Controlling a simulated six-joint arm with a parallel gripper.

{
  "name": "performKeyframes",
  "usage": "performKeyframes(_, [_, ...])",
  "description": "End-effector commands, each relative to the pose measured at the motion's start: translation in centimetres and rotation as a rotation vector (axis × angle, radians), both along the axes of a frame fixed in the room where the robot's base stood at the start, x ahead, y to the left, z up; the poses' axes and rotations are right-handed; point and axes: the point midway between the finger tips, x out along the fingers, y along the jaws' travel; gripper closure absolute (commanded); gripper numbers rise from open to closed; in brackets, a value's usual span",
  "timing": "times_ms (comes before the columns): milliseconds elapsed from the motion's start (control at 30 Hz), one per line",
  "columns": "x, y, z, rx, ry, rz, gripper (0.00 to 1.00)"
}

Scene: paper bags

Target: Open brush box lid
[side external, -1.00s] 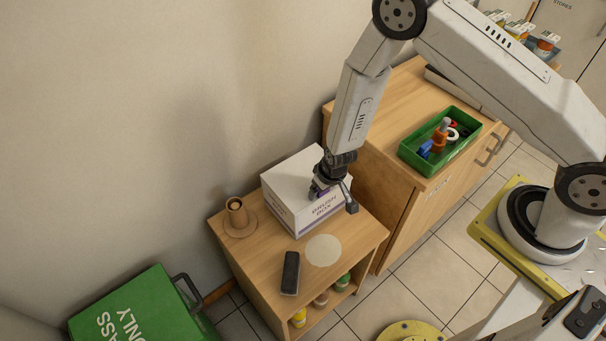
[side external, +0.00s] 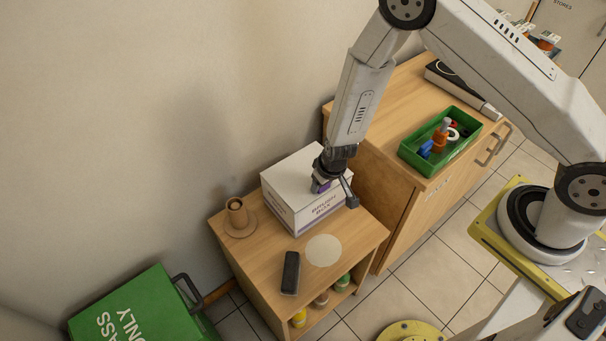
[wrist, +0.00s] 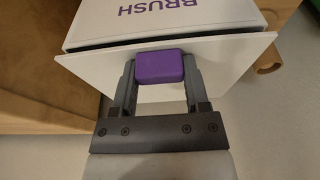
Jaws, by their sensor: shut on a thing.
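The white brush box (side external: 296,205) stands on the small wooden cabinet, with purple lettering on its front. Its white lid (side external: 295,172) lies over the top; in the wrist view the lid (wrist: 230,55) shows a thin dark line between it and the lettered front. I cannot tell whether that line is a gap or a shadow. A purple tab (wrist: 160,67) sits at the lid's front edge. My gripper (side external: 321,187) is at the lid's front right part, pointing down. Its two fingers (wrist: 160,76) are shut on the purple tab, one on each side.
A cardboard-coloured holder (side external: 237,213), a dark phone-like object (side external: 290,273) and a pale round mat (side external: 323,250) share the cabinet top (side external: 262,262). A taller wooden cabinet with a green tray (side external: 413,160) stands close on the right. A wall is behind.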

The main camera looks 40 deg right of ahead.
Motion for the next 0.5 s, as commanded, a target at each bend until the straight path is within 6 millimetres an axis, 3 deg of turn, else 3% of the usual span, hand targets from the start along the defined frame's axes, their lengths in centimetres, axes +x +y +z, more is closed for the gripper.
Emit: performKeyframes(500, [0.5, 0.0, 1.3, -0.002, -0.003, 0.000, 0.60])
